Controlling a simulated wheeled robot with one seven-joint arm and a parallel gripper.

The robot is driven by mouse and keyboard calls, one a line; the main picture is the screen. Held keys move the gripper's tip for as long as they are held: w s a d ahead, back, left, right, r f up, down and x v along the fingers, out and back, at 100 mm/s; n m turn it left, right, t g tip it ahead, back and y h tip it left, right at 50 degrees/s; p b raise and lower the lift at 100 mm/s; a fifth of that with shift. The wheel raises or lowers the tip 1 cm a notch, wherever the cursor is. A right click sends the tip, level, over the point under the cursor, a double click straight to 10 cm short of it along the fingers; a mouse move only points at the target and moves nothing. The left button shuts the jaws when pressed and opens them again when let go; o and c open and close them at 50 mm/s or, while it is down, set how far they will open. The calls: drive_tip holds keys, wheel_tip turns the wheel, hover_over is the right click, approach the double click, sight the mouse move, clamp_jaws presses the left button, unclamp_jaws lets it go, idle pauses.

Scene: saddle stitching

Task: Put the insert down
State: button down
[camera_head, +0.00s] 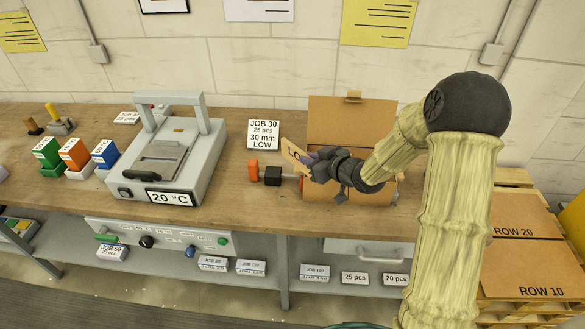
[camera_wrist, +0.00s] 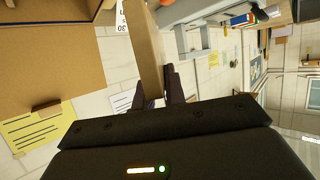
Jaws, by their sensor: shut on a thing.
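The insert (camera_head: 293,156) is a tan cardboard piece with dark lettering that begins "LO"; the rest is hidden by my gripper. My gripper (camera_head: 310,161) is shut on it and holds it tilted above the bench, at the left front of the open cardboard box (camera_head: 340,120). The box's lid stands up at the back, and my arm hides much of its opening. In the wrist view the insert (camera_wrist: 145,45) rises edge-on from the dark fingers (camera_wrist: 168,88), with the box lid (camera_wrist: 55,70) to its left.
A job card (camera_head: 263,134) reading "JOB 30, 25 pcs, 30 mm LOW" stands behind the insert. An orange cylinder (camera_head: 254,171) and a black block (camera_head: 272,175) stand left of the box. A grey press (camera_head: 170,150) is farther left. Some bare wooden bench (camera_head: 240,205) shows in front.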

drive_tip(key=w+d+m+t+h+b, duration=0.3)
drive_tip(key=d+m+h, duration=0.2)
drive_tip(key=d, duration=0.9)
drive_tip(key=shift+f, duration=0.3)
